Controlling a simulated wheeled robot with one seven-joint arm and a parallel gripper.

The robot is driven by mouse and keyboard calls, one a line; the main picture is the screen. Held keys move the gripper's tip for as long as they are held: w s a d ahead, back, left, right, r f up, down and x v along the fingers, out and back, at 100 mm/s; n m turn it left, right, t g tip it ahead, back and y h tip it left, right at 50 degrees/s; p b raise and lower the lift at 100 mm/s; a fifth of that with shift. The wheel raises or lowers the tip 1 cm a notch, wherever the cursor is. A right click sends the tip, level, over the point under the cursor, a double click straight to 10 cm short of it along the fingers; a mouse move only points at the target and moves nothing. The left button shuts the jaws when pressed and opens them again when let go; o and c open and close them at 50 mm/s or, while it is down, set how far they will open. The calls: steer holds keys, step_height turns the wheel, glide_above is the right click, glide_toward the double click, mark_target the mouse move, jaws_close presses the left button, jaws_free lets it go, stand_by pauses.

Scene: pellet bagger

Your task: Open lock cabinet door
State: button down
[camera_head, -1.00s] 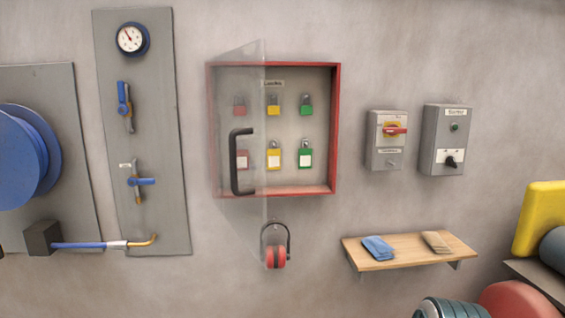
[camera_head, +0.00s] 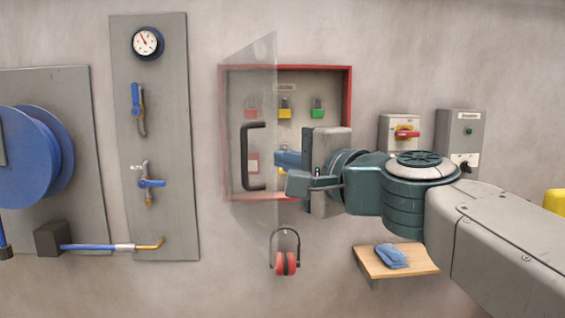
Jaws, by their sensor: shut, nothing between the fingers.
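The lock cabinet (camera_head: 347,95) is a red-framed box on the wall. Its clear door (camera_head: 262,75) is hinged at the left and stands partly open, swung out from the frame. A black vertical bar handle (camera_head: 246,158) is on the door. Padlocks inside show red, yellow (camera_head: 285,111) and green (camera_head: 318,110). My gripper (camera_head: 284,173) is shut and empty, pointing left in front of the cabinet. It appears just right of the handle and apart from it. Its depth relative to the door is hard to tell. My gripper and arm hide the cabinet's lower right part.
Red ear defenders (camera_head: 285,263) hang below the cabinet. A wooden shelf (camera_head: 420,264) with blue gloves (camera_head: 391,256) is at lower right. Switch boxes (camera_head: 462,118) are at right, partly behind my arm. A gauge and valve panel (camera_head: 180,225) and a blue reel (camera_head: 22,160) are at left.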

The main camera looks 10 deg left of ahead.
mark_target(259, 153)
steer(key=x, duration=0.8)
steer(key=shift+w+a+f+p, duration=0.1)
steer(key=shift+w+a+p, duration=0.1)
steer(key=shift+p, duration=0.1)
